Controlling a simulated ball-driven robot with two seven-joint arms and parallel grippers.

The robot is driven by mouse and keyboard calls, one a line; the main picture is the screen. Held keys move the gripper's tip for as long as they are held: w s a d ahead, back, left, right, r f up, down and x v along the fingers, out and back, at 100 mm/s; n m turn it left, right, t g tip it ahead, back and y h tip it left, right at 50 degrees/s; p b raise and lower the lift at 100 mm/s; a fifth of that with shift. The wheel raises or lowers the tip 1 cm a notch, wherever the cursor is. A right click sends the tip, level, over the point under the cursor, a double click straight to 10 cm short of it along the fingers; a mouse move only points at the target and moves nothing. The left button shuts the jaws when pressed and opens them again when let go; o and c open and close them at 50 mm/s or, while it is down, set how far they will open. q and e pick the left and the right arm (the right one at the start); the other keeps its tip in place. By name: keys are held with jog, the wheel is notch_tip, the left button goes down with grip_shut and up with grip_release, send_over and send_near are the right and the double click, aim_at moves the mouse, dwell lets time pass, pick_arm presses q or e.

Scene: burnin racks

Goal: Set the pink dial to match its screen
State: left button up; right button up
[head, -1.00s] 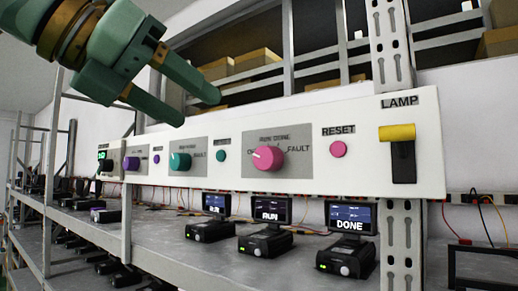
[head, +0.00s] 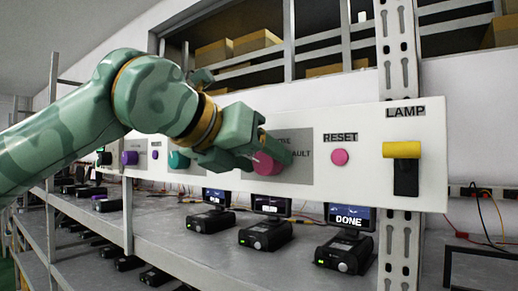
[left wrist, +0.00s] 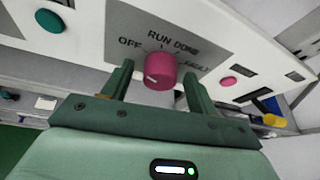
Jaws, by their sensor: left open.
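The pink dial (head: 266,163) is on the white panel's grey plate, partly hidden by my left gripper in the head view. In the left wrist view the dial (left wrist: 158,72) shows in full, with the labels OFF, RUN, DONE and FAULT around it. Its white mark seems to face left, near the OFF side. My left gripper (head: 268,152) is open, its two fingers (left wrist: 158,82) on either side of the dial, not visibly closed on it. The small screen (head: 271,206) below the dial looks like RUN, though its text is small. My right gripper is not in view.
A pink RESET button (head: 339,157) and a yellow-handled LAMP switch (head: 402,150) are right of the dial. Teal (head: 179,160) and purple (head: 130,158) dials are to its left. A screen reading DONE (head: 349,217) stands on the shelf (head: 215,262) below.

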pick_arm(q)
jog(key=c, duration=1)
